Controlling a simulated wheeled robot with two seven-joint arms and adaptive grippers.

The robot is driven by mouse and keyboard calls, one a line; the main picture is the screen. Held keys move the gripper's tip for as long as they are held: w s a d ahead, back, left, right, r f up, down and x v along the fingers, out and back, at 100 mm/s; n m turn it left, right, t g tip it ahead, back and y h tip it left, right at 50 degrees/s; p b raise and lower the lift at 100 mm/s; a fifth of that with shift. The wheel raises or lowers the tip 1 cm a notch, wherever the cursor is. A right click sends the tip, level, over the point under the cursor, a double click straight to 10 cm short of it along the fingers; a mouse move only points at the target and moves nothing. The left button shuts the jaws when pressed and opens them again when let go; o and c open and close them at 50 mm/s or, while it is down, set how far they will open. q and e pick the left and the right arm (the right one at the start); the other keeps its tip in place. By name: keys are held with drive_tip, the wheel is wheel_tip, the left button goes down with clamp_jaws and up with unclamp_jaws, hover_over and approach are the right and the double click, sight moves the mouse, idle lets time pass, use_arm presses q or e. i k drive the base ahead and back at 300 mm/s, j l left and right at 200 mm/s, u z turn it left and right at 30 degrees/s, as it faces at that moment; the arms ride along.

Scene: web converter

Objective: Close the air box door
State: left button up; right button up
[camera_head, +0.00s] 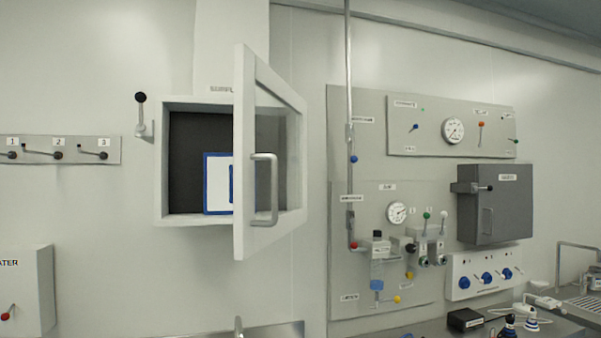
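The air box (182,220) is a white box on the wall, left of the middle of the head view. Its door (243,70) is hinged on the right side and stands open, swung out toward me. The door has a window and a grey bar handle (274,190). A black-knobbed latch lever (140,112) sits on the wall side at the box's left. Inside the dark box stands a white item with a blue border (217,185), partly hidden by the door. Neither of my grippers shows in this view.
A grey panel (340,130) with gauges, valves and a pipe is on the wall at the right. A counter with small items is at the lower right. Three numbered levers (58,150) are at the left.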

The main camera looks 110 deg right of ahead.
sight(250, 235)
drive_tip(key=z, duration=3.5)
drive_tip(key=l, duration=0.05)
